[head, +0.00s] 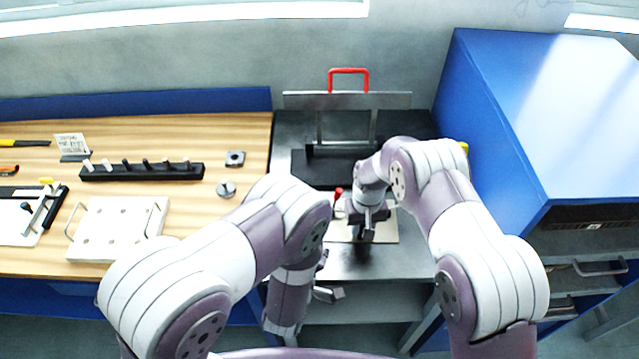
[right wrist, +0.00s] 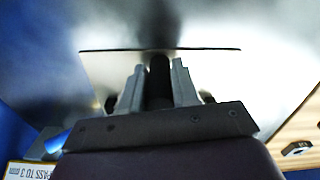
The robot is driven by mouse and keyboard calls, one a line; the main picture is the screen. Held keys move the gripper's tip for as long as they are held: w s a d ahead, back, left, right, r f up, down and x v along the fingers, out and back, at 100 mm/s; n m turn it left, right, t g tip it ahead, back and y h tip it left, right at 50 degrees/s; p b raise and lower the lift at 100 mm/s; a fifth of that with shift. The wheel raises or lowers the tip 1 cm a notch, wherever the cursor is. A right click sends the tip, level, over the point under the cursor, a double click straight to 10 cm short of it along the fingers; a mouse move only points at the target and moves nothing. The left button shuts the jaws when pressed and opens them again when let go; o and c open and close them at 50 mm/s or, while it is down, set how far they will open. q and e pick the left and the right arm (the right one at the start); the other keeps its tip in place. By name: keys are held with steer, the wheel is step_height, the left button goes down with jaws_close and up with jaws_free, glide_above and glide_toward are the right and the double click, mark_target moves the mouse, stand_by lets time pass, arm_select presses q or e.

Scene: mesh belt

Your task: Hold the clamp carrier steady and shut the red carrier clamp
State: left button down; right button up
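The clamp carrier shows as a pale flat plate (head: 388,232) on the dark bench top, partly hidden under my right arm. A red clamp handle (head: 338,192) stands up just left of my right wrist. My right gripper (head: 362,232) is down over the plate. In the right wrist view its two fingers (right wrist: 159,85) lie on either side of a dark upright post (right wrist: 160,72), with the pale plate (right wrist: 105,68) beyond. They look closed on the post. My left gripper (head: 328,294) is low in front of the bench edge, mostly hidden by its arm; its opening cannot be made out.
Behind the carrier stands a dark fixture with a grey crossbar (head: 300,100) and a red handle (head: 348,70). A blue cabinet (head: 490,110) closes off the right. The wooden bench (head: 225,135) at left holds a black peg rack (head: 140,172) and a pale plate with handles (head: 120,225).

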steer(key=o, duration=0.4)
